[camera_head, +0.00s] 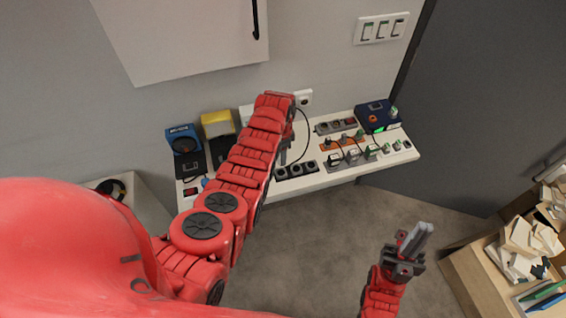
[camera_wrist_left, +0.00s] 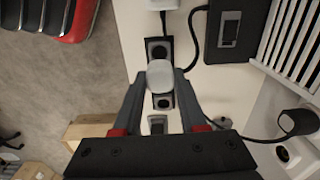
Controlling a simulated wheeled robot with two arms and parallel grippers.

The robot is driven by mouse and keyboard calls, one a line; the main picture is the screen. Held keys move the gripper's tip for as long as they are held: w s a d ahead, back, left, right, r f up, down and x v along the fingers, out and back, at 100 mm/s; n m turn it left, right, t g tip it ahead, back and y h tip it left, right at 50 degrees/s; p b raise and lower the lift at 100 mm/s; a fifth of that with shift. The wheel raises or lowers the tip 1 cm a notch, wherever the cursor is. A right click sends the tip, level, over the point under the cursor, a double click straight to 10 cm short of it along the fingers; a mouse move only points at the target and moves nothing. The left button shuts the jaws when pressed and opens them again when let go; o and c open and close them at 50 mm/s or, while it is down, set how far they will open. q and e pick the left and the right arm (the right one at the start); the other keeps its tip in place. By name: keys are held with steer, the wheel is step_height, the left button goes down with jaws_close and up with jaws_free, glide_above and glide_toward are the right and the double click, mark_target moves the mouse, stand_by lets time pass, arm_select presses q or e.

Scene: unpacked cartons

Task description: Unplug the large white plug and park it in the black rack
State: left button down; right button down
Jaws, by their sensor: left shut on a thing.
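My left gripper (camera_wrist_left: 160,88) is shut on the large white plug (camera_wrist_left: 161,72), with one finger on each side of it. The plug is over a black strip with round openings (camera_wrist_left: 157,48); I cannot tell whether it touches or sits in it. In the head view the black strip (camera_head: 296,171) lies at the table's front edge; I take it for the black rack. My left arm hides the left fingertips and the plug there. My right gripper (camera_head: 416,240) is empty over the floor in front of the table, its fingers close together.
The white table (camera_head: 340,175) holds a grey power strip (camera_head: 336,126), an orange strip (camera_head: 342,145), several plugs along its front right, and a blue box (camera_head: 377,117). A yellow and black device (camera_head: 218,128) stands behind my left arm. A carton (camera_head: 480,270) stands lower right.

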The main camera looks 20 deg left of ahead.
arm_select(q)
steer(key=shift+s+a+f+b, duration=0.15)
steer(key=shift+f+b, duration=0.6)
steer(key=shift+f, duration=0.25)
step_height(320, 180, down, 3)
steer(key=shift+r+b, duration=0.2)
steer(key=shift+b, duration=0.75)
steer(key=shift+f+b, duration=0.3)
steer(key=shift+f, duration=0.15)
steer(key=shift+f+b, duration=0.15)
steer(key=shift+b, duration=0.25)
steer(key=shift+f+b, duration=0.25)
steer(key=shift+b, duration=0.05)
stand_by(0.5)
steer(key=shift+f+b, duration=0.3)
steer(key=shift+b, duration=0.1)
steer(key=shift+r, duration=0.1)
steer(key=shift+c, duration=1.9)
jaws_free()
